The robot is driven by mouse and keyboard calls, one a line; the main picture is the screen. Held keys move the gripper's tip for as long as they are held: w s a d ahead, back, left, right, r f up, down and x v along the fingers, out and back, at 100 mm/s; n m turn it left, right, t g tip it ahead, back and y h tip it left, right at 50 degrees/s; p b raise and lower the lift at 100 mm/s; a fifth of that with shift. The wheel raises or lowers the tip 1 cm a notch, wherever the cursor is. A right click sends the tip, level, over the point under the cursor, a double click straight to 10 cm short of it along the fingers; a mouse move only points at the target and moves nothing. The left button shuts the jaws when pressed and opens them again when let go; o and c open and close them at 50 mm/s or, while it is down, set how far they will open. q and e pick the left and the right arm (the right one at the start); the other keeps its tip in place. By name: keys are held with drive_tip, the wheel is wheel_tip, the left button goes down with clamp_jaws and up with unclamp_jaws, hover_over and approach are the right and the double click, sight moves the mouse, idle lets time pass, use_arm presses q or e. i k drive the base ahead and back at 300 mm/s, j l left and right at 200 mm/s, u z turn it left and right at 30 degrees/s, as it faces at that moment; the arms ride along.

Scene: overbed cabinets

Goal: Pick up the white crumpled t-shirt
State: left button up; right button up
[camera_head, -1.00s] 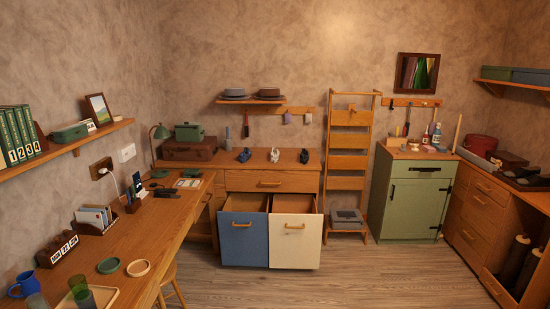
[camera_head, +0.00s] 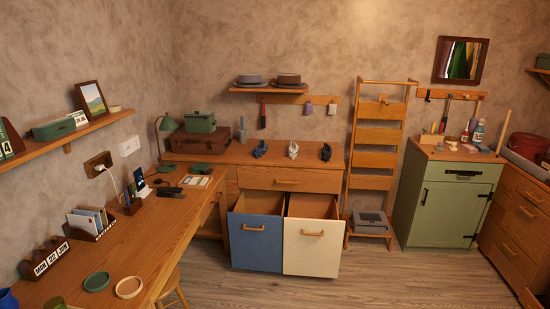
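The white crumpled t-shirt (camera_head: 293,150) is a small pale heap on top of the wooden dresser (camera_head: 225,157) in the middle of the view. It lies between a dark blue crumpled item (camera_head: 260,149) on its left and a dark, nearly black one (camera_head: 326,152) on its right, apart from both. Neither of my grippers is in view.
Below the dresser top, a blue-fronted bin (camera_head: 256,243) and a cream-fronted bin (camera_head: 312,247) stand pulled out. A long desk (camera_head: 160,225) runs along the left, with a stool beside it. A ladder shelf (camera_head: 376,155) and green cabinet (camera_head: 442,212) stand right. Floor in front is clear.

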sight(293, 149)
drive_tip(key=i+z, duration=0.35)
drive_tip(key=i, duration=1.3)
